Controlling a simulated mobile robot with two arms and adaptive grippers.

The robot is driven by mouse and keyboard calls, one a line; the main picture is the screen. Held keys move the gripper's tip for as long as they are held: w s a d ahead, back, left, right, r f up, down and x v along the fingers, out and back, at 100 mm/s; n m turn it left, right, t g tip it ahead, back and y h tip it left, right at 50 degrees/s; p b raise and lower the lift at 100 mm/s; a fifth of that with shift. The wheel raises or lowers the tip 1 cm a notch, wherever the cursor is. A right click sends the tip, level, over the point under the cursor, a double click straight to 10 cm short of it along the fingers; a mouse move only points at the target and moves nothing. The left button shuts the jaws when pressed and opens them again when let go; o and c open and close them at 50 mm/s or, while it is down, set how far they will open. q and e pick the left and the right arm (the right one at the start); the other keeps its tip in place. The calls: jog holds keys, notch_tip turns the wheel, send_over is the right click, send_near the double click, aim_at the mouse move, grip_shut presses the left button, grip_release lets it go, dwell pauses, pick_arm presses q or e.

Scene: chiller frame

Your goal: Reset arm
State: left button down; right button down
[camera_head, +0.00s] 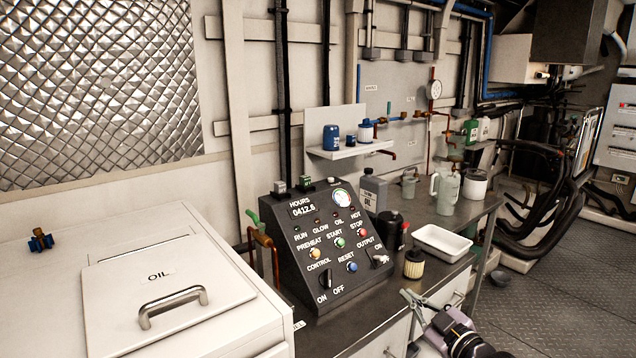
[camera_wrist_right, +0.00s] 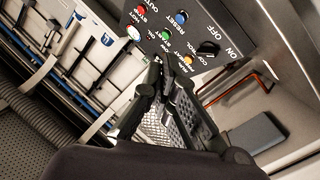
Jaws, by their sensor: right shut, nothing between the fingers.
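In the right wrist view the closed fingers (camera_wrist_right: 160,75) point up toward the control panel (camera_wrist_right: 185,35), which appears turned in that picture. In the head view the sloped black control panel (camera_head: 335,235) stands on the counter, left of the gripper. The gripper appears clear of the panel, though the exact gap is hard to judge. My left gripper is not in view.
A white tray (camera_head: 441,243), a cream filter (camera_head: 414,265) and a grey jug (camera_head: 446,192) stand on the dark counter (camera_head: 370,312). A white cabinet with an OIL lid (camera_head: 165,300) is at left. Black hoses (camera_head: 545,200) hang at right. Open floor (camera_head: 560,310) lies at lower right.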

jog(key=s+d+f+m+g+h, duration=0.2)
jog(key=s+f, duration=0.3)
jog(key=f, duration=0.9)
jog(key=s+d+f+m+g+h, duration=0.2)
jog(key=s+f, duration=0.3)
jog(key=f, duration=0.8)
jog(key=s+d+f+m+g+h, duration=0.2)
jog(key=s+f, duration=0.3)
jog(key=f, duration=0.9)
jog(key=s+f+m+g, duration=0.1)
jog(key=s+f+g, duration=0.2)
jog(key=s+f, duration=0.6)
jog(key=s+f+m+g, duration=0.15)
jog(key=s+f, duration=0.45)
jog(key=s, duration=0.6)
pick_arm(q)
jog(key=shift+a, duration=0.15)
pick_arm(e)
jog(key=s+a+f+g, duration=0.1)
jog(key=s+f+g, duration=0.1)
jog(key=s, duration=0.9)
jog(key=s+a+f+g+h, duration=0.1)
jog(key=s+f, duration=0.3)
jog(key=s, duration=0.7)
jog(key=shift+a+f+g, duration=0.15)
jog(key=shift+a+g, duration=0.6)
jog(key=shift+a, duration=0.05)
